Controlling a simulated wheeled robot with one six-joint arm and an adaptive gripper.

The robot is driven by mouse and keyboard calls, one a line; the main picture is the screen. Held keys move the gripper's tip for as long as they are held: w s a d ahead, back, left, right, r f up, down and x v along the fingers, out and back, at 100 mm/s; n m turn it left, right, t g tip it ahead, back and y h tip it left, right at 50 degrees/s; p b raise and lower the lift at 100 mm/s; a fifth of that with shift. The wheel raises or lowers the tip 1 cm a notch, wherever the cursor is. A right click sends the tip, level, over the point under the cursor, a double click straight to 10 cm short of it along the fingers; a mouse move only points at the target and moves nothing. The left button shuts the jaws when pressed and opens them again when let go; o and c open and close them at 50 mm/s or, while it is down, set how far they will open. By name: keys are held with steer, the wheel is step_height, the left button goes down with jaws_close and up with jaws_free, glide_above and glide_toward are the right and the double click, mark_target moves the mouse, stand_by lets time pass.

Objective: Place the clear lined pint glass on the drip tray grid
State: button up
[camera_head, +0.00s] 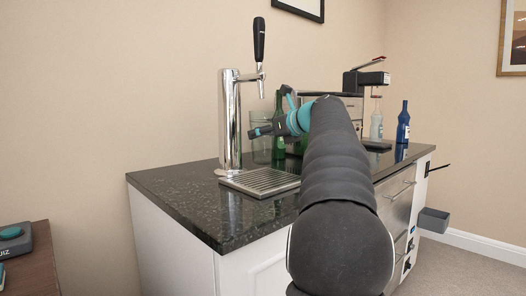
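A clear glass (260,148) stands on the dark counter, behind and right of the beer tap column; any lines on it are too faint to make out. The metal drip tray grid (262,182) lies at the foot of the tap, near the counter's front left, and is empty. My gripper (271,112) is above the counter, with its teal and dark fingers spread apart and nothing seen between them but a green bottle behind. One finger overlaps the glass in the picture; I cannot tell whether it touches. My arm hides part of the counter.
The chrome beer tap (231,120) with a black handle rises behind the tray. Green bottles (279,148) stand close to the gripper. A bottle-capper-like device (366,80), a pale bottle (376,125) and a blue bottle (403,122) stand farther right. Counter left of the tray is clear.

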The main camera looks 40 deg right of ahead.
mark_target(263, 147)
steer(key=shift+w+a+f, duration=0.1)
steer(key=shift+w+f, duration=0.15)
steer(key=shift+f, duration=0.05)
steer(key=shift+f+b, duration=0.75)
steer(key=shift+f, duration=1.05)
steer(key=shift+f, duration=0.15)
steer(key=o, duration=1.4)
steer(key=shift+o, duration=0.2)
steer(key=shift+r, duration=0.2)
steer(key=a+v, duration=0.1)
steer(key=v, duration=1.1)
steer(key=shift+d, duration=0.5)
